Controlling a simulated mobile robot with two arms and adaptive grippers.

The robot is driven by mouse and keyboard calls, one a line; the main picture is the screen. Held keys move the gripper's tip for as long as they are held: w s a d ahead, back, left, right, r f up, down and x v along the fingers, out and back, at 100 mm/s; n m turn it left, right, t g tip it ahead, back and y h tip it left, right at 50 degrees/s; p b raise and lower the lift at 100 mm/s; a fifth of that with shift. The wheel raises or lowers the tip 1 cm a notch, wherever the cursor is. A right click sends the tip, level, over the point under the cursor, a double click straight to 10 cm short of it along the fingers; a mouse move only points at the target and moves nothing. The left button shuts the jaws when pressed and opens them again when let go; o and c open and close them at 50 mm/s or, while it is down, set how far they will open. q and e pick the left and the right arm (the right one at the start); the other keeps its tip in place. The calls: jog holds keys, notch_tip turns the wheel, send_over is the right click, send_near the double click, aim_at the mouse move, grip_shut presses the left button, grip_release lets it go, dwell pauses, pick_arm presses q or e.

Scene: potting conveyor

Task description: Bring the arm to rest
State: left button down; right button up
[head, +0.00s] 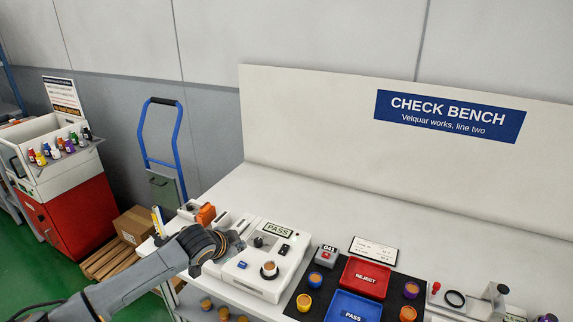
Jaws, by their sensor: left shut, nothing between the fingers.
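My left arm comes in from the lower left of the head view. Its gripper (236,240) is shut and empty, at the left side of the white tester (258,281) on the bench. The tester's display reads PASS (277,229). A small brown-topped cup (269,269) sits on the tester's front part, to the right of the gripper and apart from it. The wrist hides part of the bench behind it. My right gripper is not in view.
The white check bench (262,186) has free room at the back. To the right, a black mat (327,287) carries a red REJECT tray (344,279), a blue PASS tray (331,304) and several small pots. A blue hand truck (179,150) and a red cart (75,222) stand left.

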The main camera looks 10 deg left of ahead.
pick_arm(q)
jog(key=s+d+f+n+g, duration=0.1)
jog(key=s+d+f, duration=0.1)
jog(key=s+d, duration=0.3)
jog(key=s+d+f+n+g+h, duration=0.1)
jog(key=s+d+f, duration=0.15)
jog(key=s, duration=0.55)
jog(key=s+d+f, duration=0.3)
jog(key=s, duration=0.3)
jog(key=s+a+n+g+y, duration=0.2)
jog(key=s+a+n, duration=0.3)
jog(key=s, duration=0.6)
jog(key=s+a+n+g+y, duration=0.1)
jog(key=s+a+n, duration=0.2)
jog(key=s+a, duration=0.55)
jog(key=s+d+f+g+b, duration=0.1)
jog(key=s+f, duration=0.1)
jog(key=f, duration=1.2)
jog(key=s+d+f+g+b, duration=0.1)
jog(key=s+f, duration=0.1)
jog(key=f, duration=1.1)
jog(key=s+a+f+b, duration=0.2)
jog(key=s+f, duration=1.5)
jog(key=f, duration=0.2)
jog(key=shift+a+f+m+g, duration=0.25)
jog(key=shift+a+m+g, duration=0.05)
jog(key=shift+a+g, duration=0.1)
